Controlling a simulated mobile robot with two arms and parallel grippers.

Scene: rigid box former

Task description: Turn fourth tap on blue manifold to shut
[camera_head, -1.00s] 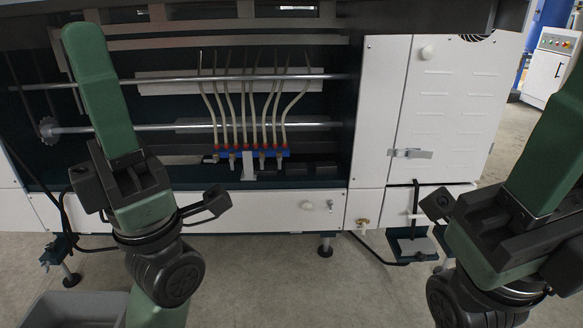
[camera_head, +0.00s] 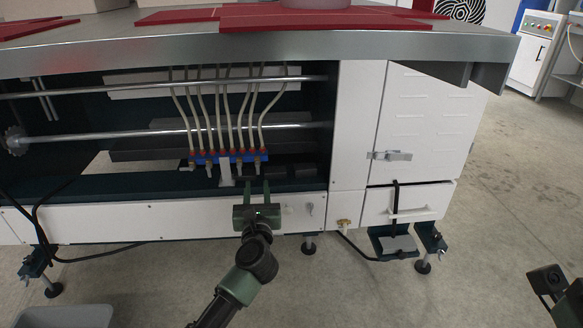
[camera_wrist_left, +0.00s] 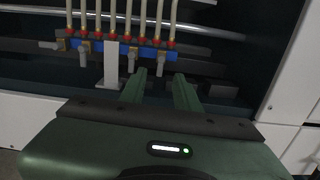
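The blue manifold (camera_head: 230,157) lies in the dark bay of the machine, with red fittings and pale hoses above it. It also shows in the left wrist view (camera_wrist_left: 105,47). Several small taps hang along it. The leftmost tap (camera_wrist_left: 52,45) has its lever pointing sideways to the left; the others point down. The fourth tap from the left (camera_wrist_left: 162,62) is at the right end. My left gripper (camera_head: 257,182) is open and empty, just below that tap. In the wrist view its fingertips (camera_wrist_left: 160,74) lie either side of the tap's line, seemingly short of it.
A white bracket (camera_wrist_left: 111,72) stands under the manifold, left of the fingers. Dark blocks (camera_head: 290,172) lie right of them. A white lower panel (camera_head: 150,221) runs below the bay opening. A metal-edged tabletop (camera_head: 250,50) overhangs above.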

